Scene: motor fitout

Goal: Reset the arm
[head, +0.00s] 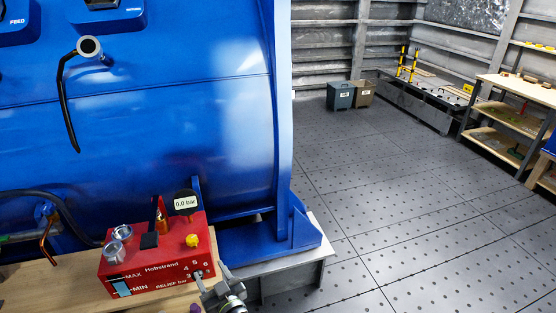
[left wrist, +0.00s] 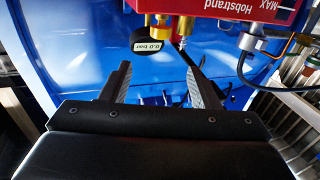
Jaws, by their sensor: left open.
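My left gripper (head: 213,279) is at the bottom of the head view, by the front right corner of the red Hobstrand unit (head: 150,270). In the left wrist view its two fingers (left wrist: 160,82) stand apart with nothing held between them. The red unit (left wrist: 228,14) and its round gauge (left wrist: 146,45), reading 0.0 bar, are beyond the fingertips there. I cannot tell whether the gripper touches the unit. My right gripper is in neither view.
The red unit sits on a wooden bench top (head: 60,280) before a big blue machine (head: 170,130). A black lever (head: 68,100) hangs on the machine. The grey floor (head: 400,210) at right is open. Two bins (head: 341,95) and a shelf bench (head: 510,118) stand farther back.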

